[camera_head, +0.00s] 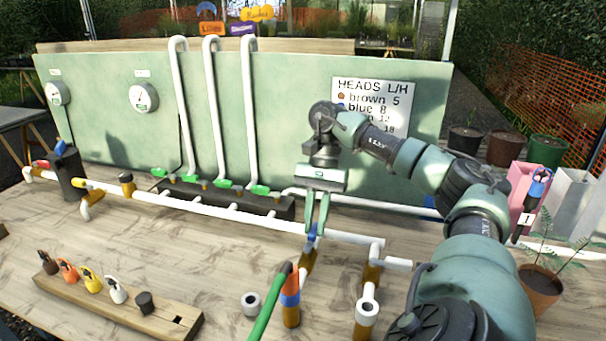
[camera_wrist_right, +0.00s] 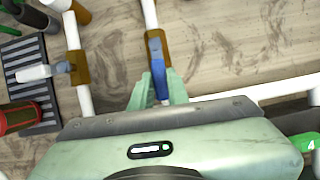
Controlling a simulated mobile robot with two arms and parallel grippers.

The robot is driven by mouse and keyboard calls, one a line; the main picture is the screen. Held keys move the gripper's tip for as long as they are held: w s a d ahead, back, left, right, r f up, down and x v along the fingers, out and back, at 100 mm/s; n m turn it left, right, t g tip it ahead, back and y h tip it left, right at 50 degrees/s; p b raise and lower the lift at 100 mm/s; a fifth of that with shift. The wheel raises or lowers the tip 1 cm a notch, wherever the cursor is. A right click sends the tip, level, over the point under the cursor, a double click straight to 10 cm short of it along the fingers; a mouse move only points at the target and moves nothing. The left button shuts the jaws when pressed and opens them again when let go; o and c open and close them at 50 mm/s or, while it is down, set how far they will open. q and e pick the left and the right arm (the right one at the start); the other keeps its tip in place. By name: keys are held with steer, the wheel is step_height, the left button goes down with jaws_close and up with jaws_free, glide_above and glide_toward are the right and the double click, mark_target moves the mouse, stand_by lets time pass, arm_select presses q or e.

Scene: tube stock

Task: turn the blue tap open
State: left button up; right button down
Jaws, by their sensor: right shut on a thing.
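The blue tap (camera_head: 312,236) sits on a brown valve body (camera_head: 308,260) on a branch below the long white pipe. In the right wrist view, its blue lever (camera_wrist_right: 157,58) runs roughly in line with the white pipe beyond. My right gripper (camera_head: 311,230) reaches down from above and is shut on the blue lever. In the right wrist view, its green fingers (camera_wrist_right: 161,88) stand on both sides of the lever and hide part of it. My left gripper does not show.
White pipes (camera_head: 240,213) cross the bench, with a dark manifold (camera_head: 275,207) behind. A green hose (camera_head: 270,305) rises near the valve. A wooden rack (camera_head: 125,300) with coloured tags lies front left. A pink box (camera_head: 521,190) and a potted plant (camera_head: 541,288) stand right.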

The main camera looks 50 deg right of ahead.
steer(key=shift+w+n, duration=0.15)
steer(key=shift+n, duration=0.15)
stand_by(0.4)
steer(key=c, duration=1.4)
jaws_free()
steer(key=shift+o, duration=0.2)
steer(key=shift+w+d+r, duration=0.1)
steer(key=shift+r, duration=0.2)
steer(key=p+v, duration=0.5)
steer(key=v, duration=0.2)
steer(key=shift+p, duration=0.3)
